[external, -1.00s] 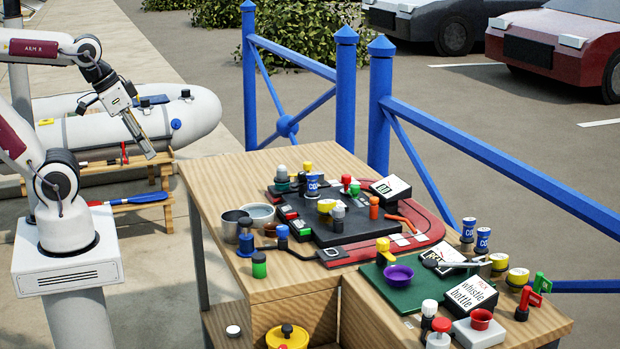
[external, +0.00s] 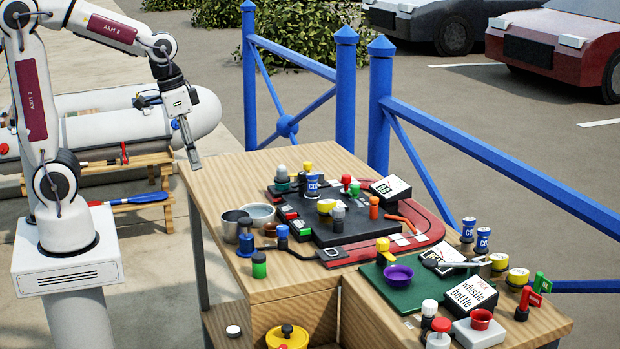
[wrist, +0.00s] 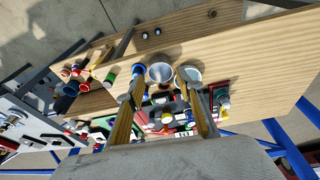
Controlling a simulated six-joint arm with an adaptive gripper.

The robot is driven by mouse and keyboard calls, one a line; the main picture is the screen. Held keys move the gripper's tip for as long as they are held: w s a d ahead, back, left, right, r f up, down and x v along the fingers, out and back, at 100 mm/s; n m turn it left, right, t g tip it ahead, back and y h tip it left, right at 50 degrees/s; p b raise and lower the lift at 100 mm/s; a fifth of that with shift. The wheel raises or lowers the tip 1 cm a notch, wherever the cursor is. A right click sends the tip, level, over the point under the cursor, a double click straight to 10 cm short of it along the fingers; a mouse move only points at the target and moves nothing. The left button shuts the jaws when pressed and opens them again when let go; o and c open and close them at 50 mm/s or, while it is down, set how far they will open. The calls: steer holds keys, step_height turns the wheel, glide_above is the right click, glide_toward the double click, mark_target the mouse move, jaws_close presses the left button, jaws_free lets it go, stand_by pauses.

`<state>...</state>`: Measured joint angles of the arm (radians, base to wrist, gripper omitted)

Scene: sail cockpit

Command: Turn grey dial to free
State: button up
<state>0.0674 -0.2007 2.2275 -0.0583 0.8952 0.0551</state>
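My gripper (external: 196,165) is above the left edge of the wooden table, pointing down and empty. In the wrist view its two fingers (wrist: 163,80) are spread apart with nothing between them. The grey dial cannot be singled out for certain. The dial's setting and any "free" mark are too small to read.
Several cans, knobs and boxes crowd the panel. A green mat (external: 405,298) holds a purple bowl (external: 398,275). The table's back left (external: 225,180) is clear. Blue railings (external: 346,95) rise behind.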

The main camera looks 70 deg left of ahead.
steer(key=w+d+f+m+h, duration=0.15)
steer(key=w+d+f, duration=0.25)
steer(key=w, duration=0.8)
steer(key=w+d+f+m, duration=0.3)
steer(key=w+d+f, duration=0.15)
steer(key=w, duration=0.65)
steer(key=m, duration=0.3)
glide_toward(338, 208)
steer(key=shift+s+a+f+m+t+h, duration=0.15)
steer(key=shift+s+f+m+t+h, duration=0.1)
steer(key=shift+f+t+h, duration=0.2)
steer(key=shift+f, duration=0.15)
steer(key=shift+x, duration=3.85)
jaws_close()
